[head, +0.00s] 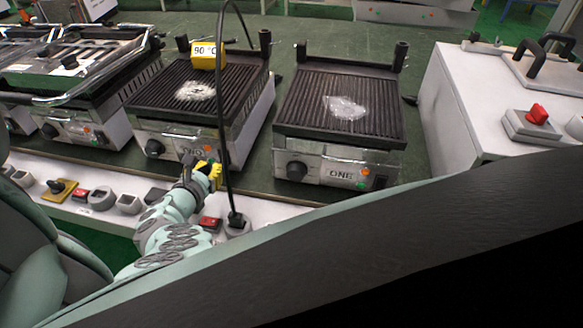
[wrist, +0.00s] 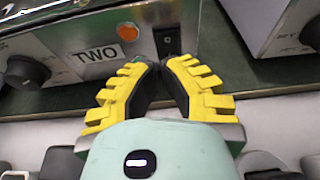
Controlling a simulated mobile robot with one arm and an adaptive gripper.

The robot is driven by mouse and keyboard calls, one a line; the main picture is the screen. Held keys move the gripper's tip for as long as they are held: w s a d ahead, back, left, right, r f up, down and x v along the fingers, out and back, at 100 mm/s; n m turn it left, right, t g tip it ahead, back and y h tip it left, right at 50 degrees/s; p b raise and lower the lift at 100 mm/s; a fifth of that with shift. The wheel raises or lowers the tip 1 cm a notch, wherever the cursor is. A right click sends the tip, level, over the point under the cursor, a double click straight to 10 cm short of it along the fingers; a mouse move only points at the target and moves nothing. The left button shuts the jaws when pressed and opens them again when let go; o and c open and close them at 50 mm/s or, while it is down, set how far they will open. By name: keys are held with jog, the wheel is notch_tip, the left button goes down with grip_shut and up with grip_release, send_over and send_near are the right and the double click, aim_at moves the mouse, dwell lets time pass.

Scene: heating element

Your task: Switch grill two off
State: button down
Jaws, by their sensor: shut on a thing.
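Grill two (head: 172,140) is the middle grill, with a ridged black plate and a steel front. In the wrist view its front shows the TWO label (wrist: 97,54), an orange round light (wrist: 128,32), a black rocker switch (wrist: 167,38) and a black knob (wrist: 27,72). My gripper (wrist: 162,63) has yellow ridged fingers angled inward, their tips close together at the lower part of the switch. They are shut on the switch, though the contact itself is hard to see. In the head view my gripper (head: 210,165) covers the right of that front panel.
Grill one (head: 340,115) stands to the right, and another grill (head: 75,70) to the left. A black cable (head: 222,110) hangs close beside my gripper. A yellow 90 °C display (head: 208,55) sits at the back of grill two. Sockets and red switches line the white front strip (head: 270,213).

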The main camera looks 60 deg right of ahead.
jog(key=r+p+v, duration=0.1)
jog(key=v, duration=0.9)
jog(key=shift+w+d+r, duration=0.15)
jog(key=shift+r, duration=0.05)
dwell(0.4)
